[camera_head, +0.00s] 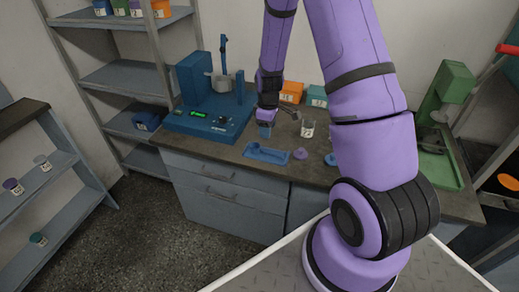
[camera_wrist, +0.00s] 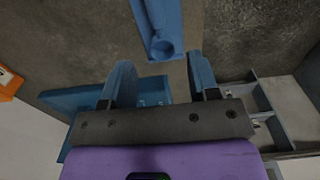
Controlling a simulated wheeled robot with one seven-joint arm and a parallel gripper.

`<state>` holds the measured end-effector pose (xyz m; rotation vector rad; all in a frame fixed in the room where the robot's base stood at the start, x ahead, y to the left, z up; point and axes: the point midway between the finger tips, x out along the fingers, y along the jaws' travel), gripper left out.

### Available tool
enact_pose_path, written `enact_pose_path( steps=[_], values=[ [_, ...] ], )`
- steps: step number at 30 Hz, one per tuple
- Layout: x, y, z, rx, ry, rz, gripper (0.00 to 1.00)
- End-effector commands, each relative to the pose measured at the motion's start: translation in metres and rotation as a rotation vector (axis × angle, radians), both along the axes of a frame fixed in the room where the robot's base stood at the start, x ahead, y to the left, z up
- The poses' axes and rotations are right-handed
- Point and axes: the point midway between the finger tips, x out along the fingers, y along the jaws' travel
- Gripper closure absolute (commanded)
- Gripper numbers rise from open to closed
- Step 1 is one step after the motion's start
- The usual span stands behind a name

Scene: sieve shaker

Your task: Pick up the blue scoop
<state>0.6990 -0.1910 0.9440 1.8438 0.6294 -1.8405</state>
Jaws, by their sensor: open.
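A long, shallow blue piece (camera_head: 267,154) lies near the front edge of the bench in the head view. It looks like the blue scoop or a rest for it; I cannot tell which. In the wrist view a blue end with a round hollow (camera_wrist: 163,40) shows at the top, beyond my fingertips. My gripper (camera_head: 265,131) is just behind this piece in the head view, pointing down, above the bench. In the wrist view its blue fingers (camera_wrist: 160,72) are spread, with nothing between them.
The blue shaker (camera_head: 208,115) stands left of my gripper. A white labelled cup (camera_head: 307,129) and a purple piece (camera_head: 300,153) are to the right. Orange (camera_head: 291,92) and teal (camera_head: 316,96) bins stand behind. A green device (camera_head: 445,100) is far right.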

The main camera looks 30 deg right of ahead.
Motion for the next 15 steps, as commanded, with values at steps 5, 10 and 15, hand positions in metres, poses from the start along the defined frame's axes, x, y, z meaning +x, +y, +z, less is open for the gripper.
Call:
enact_pose_path(
  steps=[5, 10, 15],
  values=[
    [0.0, -0.001, -0.019, 0.0, 0.005, 0.005, 0.45],
    [0.0, -0.001, -0.044, 0.001, 0.006, 0.004, 0.45],
    [0.0, -0.001, -0.057, 0.001, 0.004, 0.004, 0.45]
  ],
)
